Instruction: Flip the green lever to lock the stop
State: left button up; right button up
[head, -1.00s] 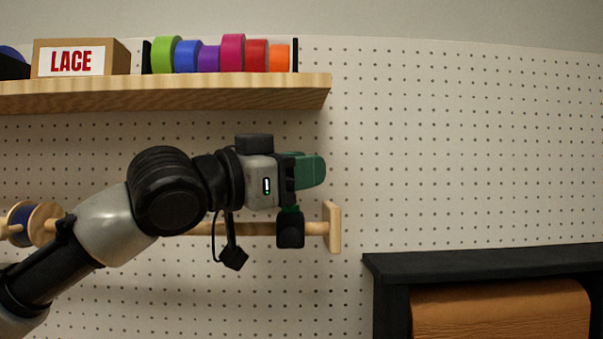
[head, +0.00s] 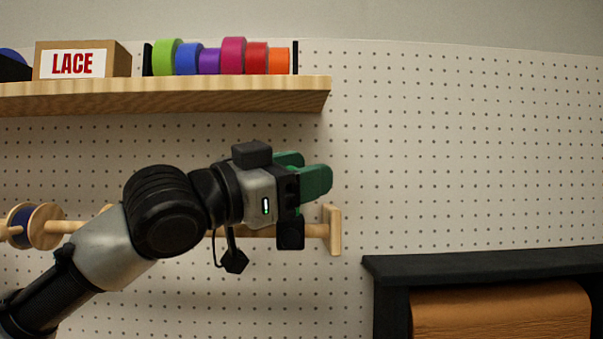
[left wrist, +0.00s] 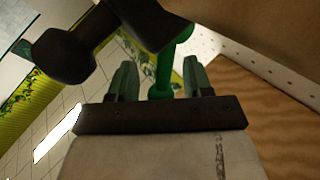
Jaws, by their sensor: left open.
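The black stop (head: 290,235) sits on the wooden rod (head: 263,232), near its right end bracket. A small bit of the green lever (head: 298,211) shows above the stop; my gripper hides the rest. In the left wrist view the green lever (left wrist: 163,76) stands between my two open fingers, with a gap visible on both sides. Its far end meets the dark stop (left wrist: 152,20) at the top. My left gripper (head: 303,175) has green fingers, is open, and lies just above the stop, pointing right. My right gripper is not in view.
A wooden shelf (head: 170,97) with a LACE box (head: 82,60) and several tape rolls (head: 233,56) is above my arm. A spool (head: 42,226) is on the rod at left. A black frame (head: 480,263) with a brown paper roll (head: 500,312) stands lower right. Pegboard at right is clear.

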pick_arm(q)
jog(key=b+v, duration=0.3)
jog(key=v, duration=0.8)
jog(key=shift+b, duration=0.35)
jog(key=shift+d, duration=0.15)
